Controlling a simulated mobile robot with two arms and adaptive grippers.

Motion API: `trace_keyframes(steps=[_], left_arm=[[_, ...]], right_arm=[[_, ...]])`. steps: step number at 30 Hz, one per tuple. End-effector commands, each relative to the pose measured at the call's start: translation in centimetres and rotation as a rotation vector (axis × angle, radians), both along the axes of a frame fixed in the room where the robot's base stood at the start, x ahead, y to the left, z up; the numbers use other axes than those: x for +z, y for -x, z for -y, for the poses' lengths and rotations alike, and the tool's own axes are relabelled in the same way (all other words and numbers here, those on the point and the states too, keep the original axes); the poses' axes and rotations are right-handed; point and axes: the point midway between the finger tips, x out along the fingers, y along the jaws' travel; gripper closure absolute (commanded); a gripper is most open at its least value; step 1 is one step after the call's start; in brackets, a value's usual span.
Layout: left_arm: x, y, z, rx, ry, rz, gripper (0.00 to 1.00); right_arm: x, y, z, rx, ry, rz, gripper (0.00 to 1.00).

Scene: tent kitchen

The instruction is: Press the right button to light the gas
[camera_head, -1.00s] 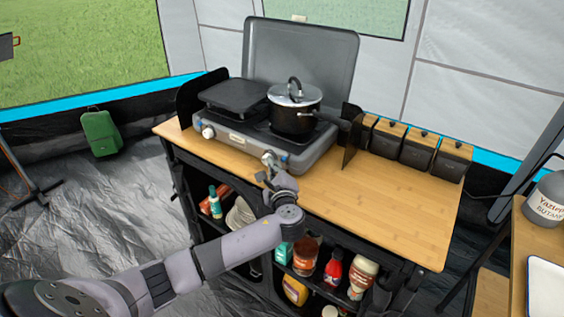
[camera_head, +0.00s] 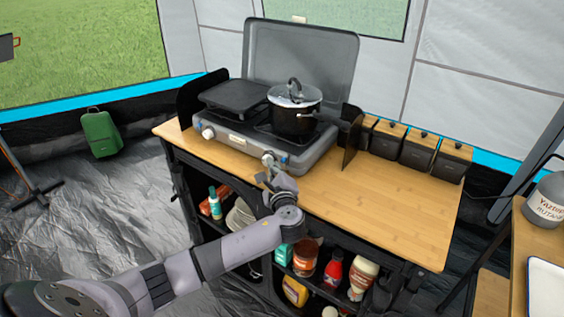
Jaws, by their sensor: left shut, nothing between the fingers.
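The grey two-burner gas stove (camera_head: 318,152) stands on the wooden counter with its lid raised. Its left knob (camera_head: 208,133) is in clear view on the front panel. The right knob (camera_head: 268,158) is at the front, right at my left gripper. My left gripper (camera_head: 267,170) is shut and empty, with its tips at or just in front of the right knob. I cannot tell whether they touch. The gripper partly covers the panel around that knob. A black pot (camera_head: 294,121) with a glass lid sits on the right burner. My right gripper is out of view.
A black griddle (camera_head: 235,96) covers the left burner. Black side screens flank the stove. Several dark canisters (camera_head: 418,152) line the back of the counter (camera_head: 390,205). The counter's right part is clear. Shelves below hold bottles and jars. A gas bottle (camera_head: 546,200) stands far right.

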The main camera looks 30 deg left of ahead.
Motion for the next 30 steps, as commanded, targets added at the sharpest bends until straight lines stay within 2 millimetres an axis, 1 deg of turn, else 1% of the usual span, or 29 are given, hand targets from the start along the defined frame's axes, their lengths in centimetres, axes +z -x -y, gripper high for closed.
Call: trace_keyframes(steps=[5, 14, 30], left_arm=[[0.0, 0.0, 0.0, 0.0, 0.0, 0.0, 1.0], [0.0, -0.8, 0.0, 0.001, 0.0, 0.0, 1.0], [0.0, -1.1, 0.1, 0.0, 0.001, 0.001, 1.0]], right_arm=[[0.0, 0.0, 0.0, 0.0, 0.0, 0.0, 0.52], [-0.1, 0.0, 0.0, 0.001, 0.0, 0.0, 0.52], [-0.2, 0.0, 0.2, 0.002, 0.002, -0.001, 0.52]])
